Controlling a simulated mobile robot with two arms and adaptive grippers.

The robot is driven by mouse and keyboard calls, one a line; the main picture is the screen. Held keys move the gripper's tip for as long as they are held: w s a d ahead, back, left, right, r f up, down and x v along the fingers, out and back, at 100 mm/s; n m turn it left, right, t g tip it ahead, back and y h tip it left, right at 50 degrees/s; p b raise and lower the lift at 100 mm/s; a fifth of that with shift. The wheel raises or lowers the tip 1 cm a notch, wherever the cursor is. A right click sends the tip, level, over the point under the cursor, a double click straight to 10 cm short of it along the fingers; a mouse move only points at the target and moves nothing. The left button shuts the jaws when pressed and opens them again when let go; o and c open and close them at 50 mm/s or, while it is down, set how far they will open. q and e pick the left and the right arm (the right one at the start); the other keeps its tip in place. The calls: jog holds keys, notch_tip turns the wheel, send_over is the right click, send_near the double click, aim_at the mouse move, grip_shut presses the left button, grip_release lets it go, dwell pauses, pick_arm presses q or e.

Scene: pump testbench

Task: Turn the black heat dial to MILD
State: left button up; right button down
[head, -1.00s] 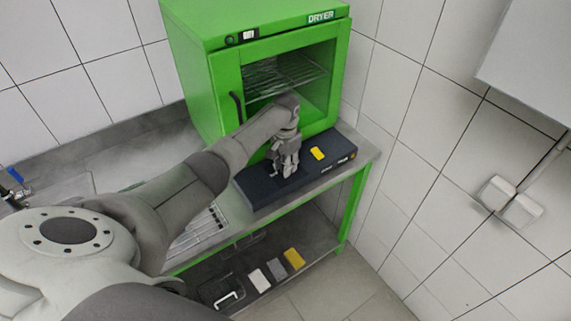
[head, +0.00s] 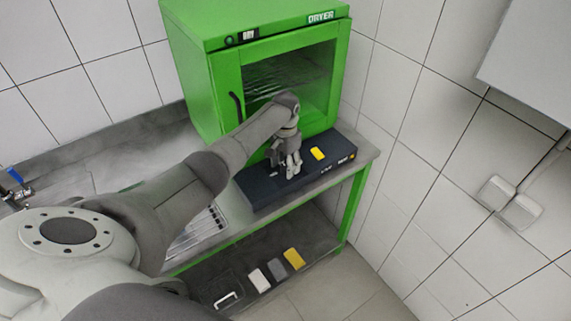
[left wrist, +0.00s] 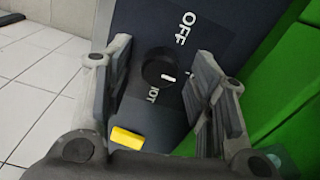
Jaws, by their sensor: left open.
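The black round heat dial (left wrist: 159,67) sits on a dark panel and shows in the left wrist view between my left gripper's fingers. Its white mark (left wrist: 168,76) points right and slightly down in that picture. An OFF label (left wrist: 183,28) is above the dial and a HOT label (left wrist: 153,93) is below it. I cannot see a MILD label. My left gripper (left wrist: 162,72) is open, with one finger on each side of the dial; contact is not clear. In the head view my left gripper (head: 288,168) is over the dark control box (head: 254,193) and hides the dial.
A green dryer (head: 190,80) with a glass door stands behind the box. A yellow block (head: 318,153) is on the box, right of my gripper. Several blocks lie on the lower shelf (head: 320,255). A tiled wall (head: 420,150) bounds the right side.

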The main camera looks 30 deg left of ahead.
aim_at(285, 166)
pick_arm(q)
notch_tip(285, 166, up, 12)
jog(key=shift+f, duration=0.15)
dwell(0.6)
